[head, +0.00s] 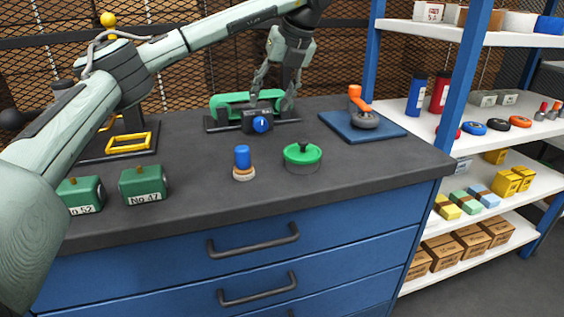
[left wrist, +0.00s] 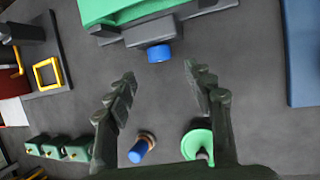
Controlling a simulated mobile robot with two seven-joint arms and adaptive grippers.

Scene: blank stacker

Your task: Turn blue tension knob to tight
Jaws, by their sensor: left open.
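The blue tension knob (head: 262,124) sits on the front of a dark box on the green machine (head: 232,103) at the back of the bench. A pale mark shows on the knob's face in the head view. In the left wrist view the knob (left wrist: 159,53) is ahead, beyond the fingertips. My left gripper (head: 274,88) is above and just behind the knob in the head view, pointing down. In the left wrist view its fingers (left wrist: 160,82) are wide apart with nothing between them at the tips. It appears apart from the knob. My right gripper is not in view.
A blue-topped stamp (head: 243,163) and a green-lidded round tin (head: 302,157) stand in front of the machine. Green numbered blocks (head: 143,185) are at left. A blue board (head: 385,130) with an orange-handled tool is at right. Shelves (head: 480,140) stand beyond the bench's right end.

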